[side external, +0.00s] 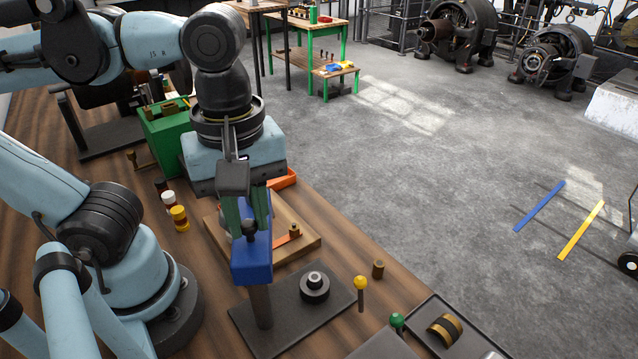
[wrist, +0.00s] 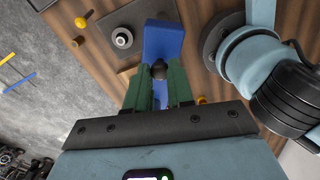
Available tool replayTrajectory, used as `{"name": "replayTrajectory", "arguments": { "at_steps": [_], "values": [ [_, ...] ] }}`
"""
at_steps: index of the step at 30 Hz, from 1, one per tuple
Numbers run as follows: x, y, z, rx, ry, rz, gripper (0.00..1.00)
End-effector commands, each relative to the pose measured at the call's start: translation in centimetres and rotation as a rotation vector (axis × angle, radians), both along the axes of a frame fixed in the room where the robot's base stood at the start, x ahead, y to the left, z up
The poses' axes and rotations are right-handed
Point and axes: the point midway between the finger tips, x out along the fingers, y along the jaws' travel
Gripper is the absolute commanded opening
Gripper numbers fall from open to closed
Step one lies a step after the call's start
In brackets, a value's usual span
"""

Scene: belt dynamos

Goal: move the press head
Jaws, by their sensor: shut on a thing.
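The blue press head (side external: 251,264) sits on a brown post (side external: 260,306) above a dark base plate (side external: 290,330). A dark round knob (side external: 249,230) is on the head. My gripper (side external: 248,222) has green fingers and is shut on the press head at the knob. In the wrist view the blue head (wrist: 163,42) lies just beyond my gripper (wrist: 159,78), with the dark knob (wrist: 159,69) between the fingertips. A dark round die with a light centre (side external: 314,285) stands on the base plate, to the right of the head. The fingers hide part of the head.
A yellow-knobbed peg (side external: 361,290) and a brown cylinder (side external: 378,269) stand right of the base plate. A dark tray (side external: 480,338) lies at the front right. A wooden board (side external: 300,240), small jars (side external: 179,217) and a green box (side external: 165,135) are behind.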

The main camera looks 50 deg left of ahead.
Motion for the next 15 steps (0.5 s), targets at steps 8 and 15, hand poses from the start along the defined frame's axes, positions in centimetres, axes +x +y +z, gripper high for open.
{"name": "replayTrajectory", "arguments": {
  "at_steps": [8, 15],
  "values": [
    [-0.02, 0.06, 0.09, 0.002, 0.002, 0.002, 0.0],
    [-0.02, 0.04, 0.06, 0.002, 0.002, 0.001, 0.47]
  ]
}}
